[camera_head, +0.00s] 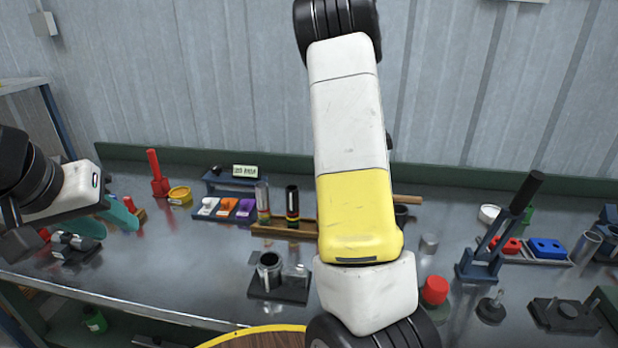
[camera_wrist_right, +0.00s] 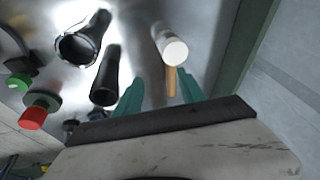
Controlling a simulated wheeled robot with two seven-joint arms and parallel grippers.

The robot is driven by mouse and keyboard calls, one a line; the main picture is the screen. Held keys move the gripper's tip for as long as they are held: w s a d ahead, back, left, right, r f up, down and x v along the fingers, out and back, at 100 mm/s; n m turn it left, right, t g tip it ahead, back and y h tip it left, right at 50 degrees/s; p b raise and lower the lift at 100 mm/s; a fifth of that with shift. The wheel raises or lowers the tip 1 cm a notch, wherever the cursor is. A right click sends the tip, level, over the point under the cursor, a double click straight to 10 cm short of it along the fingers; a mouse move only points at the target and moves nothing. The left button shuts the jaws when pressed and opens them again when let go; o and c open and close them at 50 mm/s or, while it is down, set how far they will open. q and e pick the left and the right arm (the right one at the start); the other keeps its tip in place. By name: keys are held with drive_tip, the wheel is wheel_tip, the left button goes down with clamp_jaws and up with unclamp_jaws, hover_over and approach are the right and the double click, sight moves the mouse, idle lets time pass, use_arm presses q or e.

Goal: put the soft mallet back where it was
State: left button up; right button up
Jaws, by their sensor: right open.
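The soft mallet shows in the right wrist view, with a white round head (camera_wrist_right: 172,48) and a light wooden handle (camera_wrist_right: 171,80). My right gripper (camera_wrist_right: 160,88) is open, its teal fingers on either side of the handle, with no clear grip on it. In the head view a short piece of light wooden rod (camera_head: 407,199) sticks out behind my right arm; the mallet's head and my right gripper are hidden there. My left gripper (camera_head: 121,230) is at the left over the bench, its two teal fingers apart with nothing seen between them.
The metal bench (camera_head: 190,265) has a green back ledge. A wooden rack (camera_head: 285,231) with upright cylinders stands left of my right arm. A tray (camera_head: 226,211) of coloured blocks, a lever press (camera_head: 487,255) and a red-capped part (camera_head: 434,290) stand around. Dark tubes (camera_wrist_right: 106,78) are near my right gripper.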

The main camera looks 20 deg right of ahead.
drive_tip(key=s+a+r+n+t+y, duration=0.1)
drive_tip(key=s+a+r+n+y, duration=0.2)
drive_tip(key=a, duration=0.4)
drive_tip(key=s+a+r+n+t, duration=0.1)
drive_tip(key=s+a+r+n, duration=0.1)
drive_tip(key=a+r+n, duration=0.35)
drive_tip(key=s+a+r+n+t+y, duration=0.2)
drive_tip(key=s+a+r+n, duration=0.1)
drive_tip(key=a, duration=0.5)
drive_tip(key=s+a+r+n+t+y, duration=0.1)
drive_tip(key=s+a+r+n, duration=0.2)
drive_tip(key=s+a+n, duration=0.8)
drive_tip(key=s+a, duration=0.1)
drive_tip(key=s, duration=0.2)
drive_tip(key=shift+s+a+r+t, duration=0.35)
drive_tip(key=shift+s+t, duration=0.05)
drive_tip(key=shift+d+n, duration=0.1)
drive_tip(key=shift+n, duration=0.15)
